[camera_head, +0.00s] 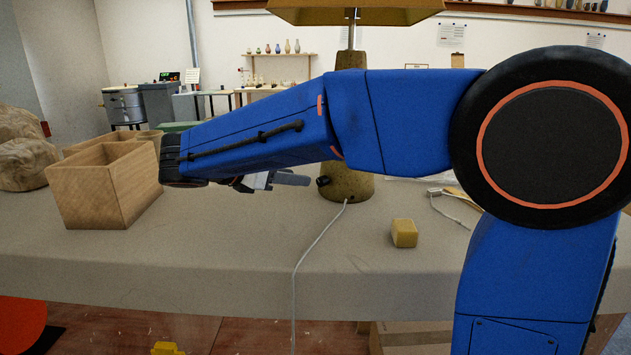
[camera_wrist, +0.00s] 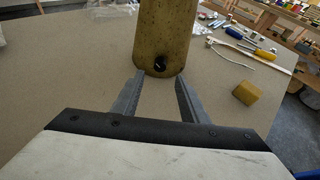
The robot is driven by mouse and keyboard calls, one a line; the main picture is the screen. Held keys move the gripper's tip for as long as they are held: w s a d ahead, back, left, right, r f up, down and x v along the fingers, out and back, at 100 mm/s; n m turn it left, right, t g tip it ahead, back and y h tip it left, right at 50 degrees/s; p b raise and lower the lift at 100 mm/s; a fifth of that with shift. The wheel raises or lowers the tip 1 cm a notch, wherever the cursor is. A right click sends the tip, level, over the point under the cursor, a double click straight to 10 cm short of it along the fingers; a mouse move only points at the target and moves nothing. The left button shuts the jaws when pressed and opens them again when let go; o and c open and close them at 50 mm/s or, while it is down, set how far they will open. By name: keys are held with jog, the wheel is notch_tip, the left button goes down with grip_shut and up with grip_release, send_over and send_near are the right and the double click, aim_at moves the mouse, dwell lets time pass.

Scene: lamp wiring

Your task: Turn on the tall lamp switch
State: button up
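The tall lamp has a brownish, speckled base (camera_head: 350,187) and a tan shade (camera_head: 355,10) cut off by the top of the head view. Its base also shows at the top of the wrist view (camera_wrist: 165,30). A small dark round switch (camera_head: 323,181) sits low on the base. In the wrist view the switch (camera_wrist: 159,63) lies just beyond and between the fingertips. My gripper (camera_wrist: 159,78) is open and empty, its fingers apart and pointing at the switch. In the head view my gripper (camera_head: 298,180) is just left of the switch, partly hidden by my arm.
A yellow block (camera_head: 404,233) lies on the table (camera_head: 220,240), right of the lamp. A wooden box (camera_head: 105,190) stands at the left, near rocks (camera_head: 22,150). A white cord (camera_head: 315,245) runs from the lamp over the front edge. Tools (camera_wrist: 235,33) lie beyond the block.

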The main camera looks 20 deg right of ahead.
aim_at(319, 181)
jog(key=x, duration=0.9)
grip_shut()
